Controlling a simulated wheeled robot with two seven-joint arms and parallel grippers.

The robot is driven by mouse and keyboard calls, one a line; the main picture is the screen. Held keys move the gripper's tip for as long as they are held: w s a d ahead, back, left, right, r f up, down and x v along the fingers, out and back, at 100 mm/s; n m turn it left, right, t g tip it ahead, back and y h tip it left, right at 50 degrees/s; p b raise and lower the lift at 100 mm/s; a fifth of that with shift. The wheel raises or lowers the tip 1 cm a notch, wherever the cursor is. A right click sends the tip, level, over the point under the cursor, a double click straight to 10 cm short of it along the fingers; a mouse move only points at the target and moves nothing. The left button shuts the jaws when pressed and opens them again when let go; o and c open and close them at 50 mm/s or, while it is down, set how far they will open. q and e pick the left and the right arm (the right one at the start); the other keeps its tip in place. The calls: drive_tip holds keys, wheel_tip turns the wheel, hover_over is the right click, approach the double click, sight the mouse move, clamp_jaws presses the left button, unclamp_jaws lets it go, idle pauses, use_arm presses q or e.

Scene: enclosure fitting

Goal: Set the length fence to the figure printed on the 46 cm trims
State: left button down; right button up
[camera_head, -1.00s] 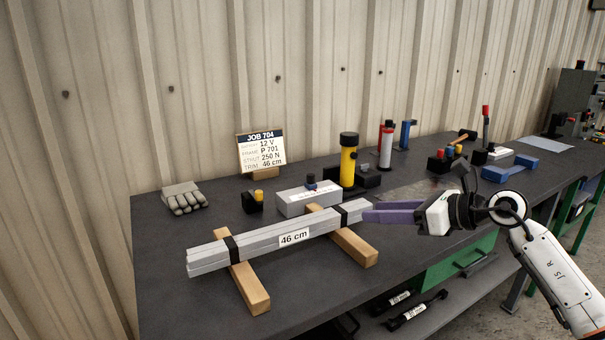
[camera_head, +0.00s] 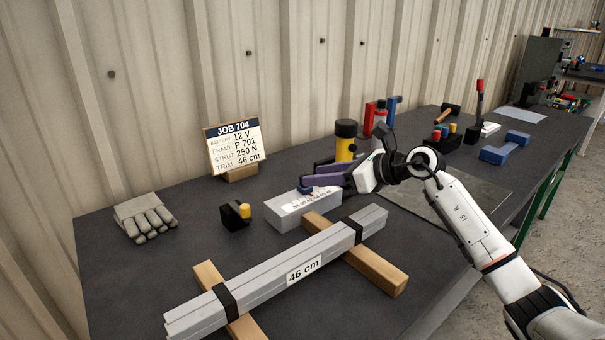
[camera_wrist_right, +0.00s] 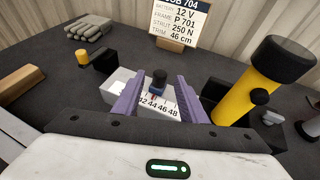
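The length fence is a grey block (camera_head: 288,215) with a printed scale; it also shows in the right wrist view (camera_wrist_right: 121,88). On it sits a small blue slider with a black knob (camera_wrist_right: 159,77), near the 44 and 46 marks; its exact reading is unclear. My right gripper (camera_head: 318,184) is over the fence. In the right wrist view its purple fingers (camera_wrist_right: 158,92) are apart, one on each side of the slider, with gaps visible. The grey trims (camera_head: 262,283), labelled "46 cm", lie strapped together across two wooden blocks. My left gripper is not in view.
The job card (camera_head: 235,146) reads TRIM 46 cm. A yellow cylinder (camera_wrist_right: 250,98) with a black cap stands close right of my right gripper. Grey gloves (camera_head: 145,217) and a small black block with a yellow knob (camera_head: 236,214) lie left of the fence.

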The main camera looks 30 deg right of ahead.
drive_tip(key=x, duration=0.5)
drive_tip(key=shift+w, duration=0.1)
drive_tip(key=shift+f, duration=0.1)
clamp_jaws()
